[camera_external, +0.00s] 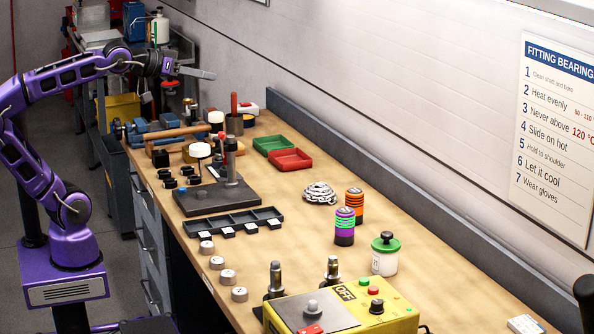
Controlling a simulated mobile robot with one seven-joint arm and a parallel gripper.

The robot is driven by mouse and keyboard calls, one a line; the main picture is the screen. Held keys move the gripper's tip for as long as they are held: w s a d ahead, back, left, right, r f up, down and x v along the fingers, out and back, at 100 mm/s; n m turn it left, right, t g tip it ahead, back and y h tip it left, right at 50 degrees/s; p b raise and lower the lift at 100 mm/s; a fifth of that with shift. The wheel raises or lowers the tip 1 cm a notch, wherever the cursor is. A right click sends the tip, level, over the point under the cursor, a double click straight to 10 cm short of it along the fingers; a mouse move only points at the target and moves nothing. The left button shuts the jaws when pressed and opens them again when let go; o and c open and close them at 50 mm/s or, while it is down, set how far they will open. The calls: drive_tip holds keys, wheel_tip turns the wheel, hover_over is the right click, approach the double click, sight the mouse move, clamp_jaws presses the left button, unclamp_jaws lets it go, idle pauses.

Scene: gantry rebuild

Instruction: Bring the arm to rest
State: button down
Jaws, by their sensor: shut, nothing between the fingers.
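My purple arm rises from its base at the left of the picture and reaches right, over the far end of the workbench (310,230). My gripper (212,75) is at the end of the arm, high above the bench's far left corner, pointing right. Its fingers are shut and nothing shows between them. It is apart from everything on the bench. The exact gap between it and the things below cannot be told from this one view.
Below stand a blue vise (150,131), a wooden mallet (180,134) and a dark press stand (220,196). Green (272,145) and red (290,160) trays lie behind. A yellow heater box (345,312) stands in front. Shelves (95,40) stand behind the arm.

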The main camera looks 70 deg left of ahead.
drive_tip(key=s+a+f+m+g, duration=0.1)
drive_tip(key=s+a+f+g, duration=0.1)
drive_tip(key=f, duration=0.6)
drive_tip(key=s+a+f+m+g, duration=0.1)
drive_tip(key=s+a+f+g, duration=0.2)
drive_tip(key=s+f, duration=0.3)
drive_tip(key=s+a+f+m+g, duration=0.1)
drive_tip(key=s+a+f+g, duration=0.2)
drive_tip(key=f, duration=0.7)
drive_tip(key=shift+s+a+f+h, duration=0.4)
drive_tip(key=shift+s+a, duration=0.15)
drive_tip(key=shift+s, duration=0.15)
wheel_tip(320, 180, up, 5)
drive_tip(key=p, duration=0.5)
wheel_tip(320, 180, down, 13)
drive_tip(key=b, duration=1.2)
drive_tip(key=shift+r, duration=0.2)
